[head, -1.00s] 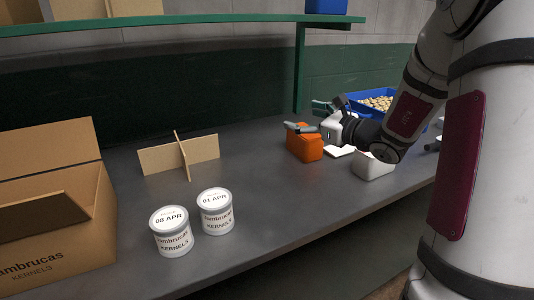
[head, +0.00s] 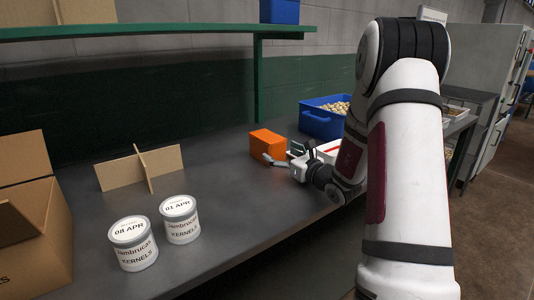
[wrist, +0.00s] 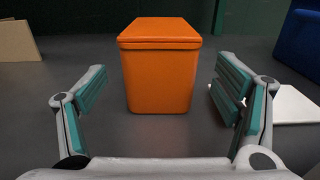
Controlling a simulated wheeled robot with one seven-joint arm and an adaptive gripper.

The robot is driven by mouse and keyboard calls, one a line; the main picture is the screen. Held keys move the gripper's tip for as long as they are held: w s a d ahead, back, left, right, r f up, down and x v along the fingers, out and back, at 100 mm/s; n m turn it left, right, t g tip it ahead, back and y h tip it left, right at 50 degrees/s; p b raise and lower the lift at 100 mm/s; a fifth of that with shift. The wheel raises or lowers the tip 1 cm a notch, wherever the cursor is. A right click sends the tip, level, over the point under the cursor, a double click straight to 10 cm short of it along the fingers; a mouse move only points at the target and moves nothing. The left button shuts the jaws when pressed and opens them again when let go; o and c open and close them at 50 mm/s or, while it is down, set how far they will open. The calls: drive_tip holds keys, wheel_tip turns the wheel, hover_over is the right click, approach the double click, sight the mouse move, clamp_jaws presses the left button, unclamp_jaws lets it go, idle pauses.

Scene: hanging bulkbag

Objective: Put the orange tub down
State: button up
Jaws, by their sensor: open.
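The orange tub (head: 267,143) stands upright on the grey bench, left of the blue crate. In the wrist view the orange tub (wrist: 158,68) is centred ahead of my gripper, with its lid edge showing. My gripper (head: 283,155) is at bench height on the near right side of the tub. In the wrist view my gripper (wrist: 160,108) is open, one finger to each side, with bare bench between the fingers and no contact seen with the tub.
Two labelled white tubs (head: 155,232) stand at front left, near a cardboard divider (head: 140,168) and an open carton (head: 38,235). A blue crate (head: 318,122) of pale pieces stands at back right. A white flat item (wrist: 292,105) lies right of the tub. The bench middle is clear.

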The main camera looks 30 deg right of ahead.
sight(270, 137)
drive_tip(key=w, duration=0.6)
drive_tip(key=shift+w+a+b, duration=0.1)
drive_tip(key=shift+b, duration=0.25)
drive_tip(key=c, duration=1.4)
drive_tip(key=shift+c, duration=0.8)
drive_tip(key=shift+r, duration=0.15)
drive_tip(key=shift+r, duration=0.25)
wheel_tip(270, 137, up, 3)
drive_tip(key=shift+p, duration=0.5)
drive_tip(key=s+a, duration=0.2)
drive_tip(key=s, duration=0.5)
drive_tip(key=s+a+r+p, duration=0.1)
drive_tip(key=s+a, duration=0.1)
drive_tip(key=s, duration=0.6)
drive_tip(key=shift+s+a, duration=0.2)
drive_tip(key=shift+a, duration=0.2)
